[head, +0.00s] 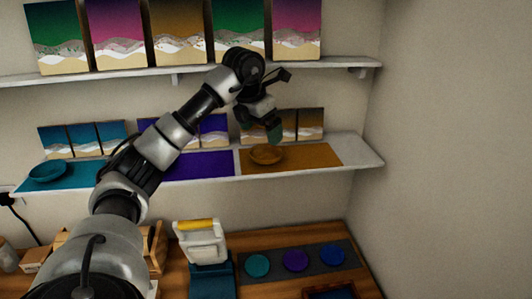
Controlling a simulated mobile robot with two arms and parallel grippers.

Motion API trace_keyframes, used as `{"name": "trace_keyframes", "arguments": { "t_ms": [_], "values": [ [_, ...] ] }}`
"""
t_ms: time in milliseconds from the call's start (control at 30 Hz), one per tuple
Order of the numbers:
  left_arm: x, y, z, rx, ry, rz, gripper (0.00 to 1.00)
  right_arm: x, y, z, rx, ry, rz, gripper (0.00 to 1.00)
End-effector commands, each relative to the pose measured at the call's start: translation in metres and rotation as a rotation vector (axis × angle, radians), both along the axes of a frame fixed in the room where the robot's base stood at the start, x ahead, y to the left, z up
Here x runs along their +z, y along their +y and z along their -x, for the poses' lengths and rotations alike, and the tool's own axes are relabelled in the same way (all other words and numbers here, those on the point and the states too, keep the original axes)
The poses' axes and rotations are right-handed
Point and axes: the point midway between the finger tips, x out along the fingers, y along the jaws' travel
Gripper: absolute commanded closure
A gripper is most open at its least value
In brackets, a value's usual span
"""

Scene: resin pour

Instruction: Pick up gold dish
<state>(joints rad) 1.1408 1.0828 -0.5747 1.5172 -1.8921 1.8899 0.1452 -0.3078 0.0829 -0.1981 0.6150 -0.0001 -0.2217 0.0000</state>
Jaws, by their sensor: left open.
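The gold dish (266,154) is a shallow round bowl on the gold section (315,155) of the lower wall shelf, near its right end. My left gripper (276,128) is above and close to the dish, pointing down, with its jaws open and nothing visible in them. I cannot tell whether a fingertip touches the dish. My right gripper is not in view.
A teal dish (48,171) sits at the lower shelf's left end. Small panels (310,124) stand behind the dish, and large panels (297,30) stand on the upper shelf. Below, a wooden table holds a dark strip with coloured discs (296,260) and a white container (203,245).

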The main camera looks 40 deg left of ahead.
Motion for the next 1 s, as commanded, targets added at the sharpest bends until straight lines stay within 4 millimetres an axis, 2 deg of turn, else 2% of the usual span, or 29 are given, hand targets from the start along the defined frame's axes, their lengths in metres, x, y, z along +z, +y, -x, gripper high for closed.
{"name": "trace_keyframes", "arguments": {
  "t_ms": [267, 433, 600, 867, 1000],
  "values": [
    [-0.021, -0.001, -0.005, -0.001, 0.001, 0.001, 0.00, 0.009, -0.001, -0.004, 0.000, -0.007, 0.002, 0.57],
    [-0.042, -0.003, -0.008, -0.001, 0.003, 0.001, 0.00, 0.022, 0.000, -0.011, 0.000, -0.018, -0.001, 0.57],
    [-0.061, -0.004, -0.013, 0.000, -0.001, 0.001, 0.00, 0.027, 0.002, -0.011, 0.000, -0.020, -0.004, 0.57],
    [-0.065, -0.004, -0.014, 0.000, -0.003, 0.001, 0.00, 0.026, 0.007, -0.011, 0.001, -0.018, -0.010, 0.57],
    [-0.065, -0.004, -0.014, 0.000, -0.003, 0.001, 0.20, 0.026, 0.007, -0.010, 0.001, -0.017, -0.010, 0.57]
  ]
}}
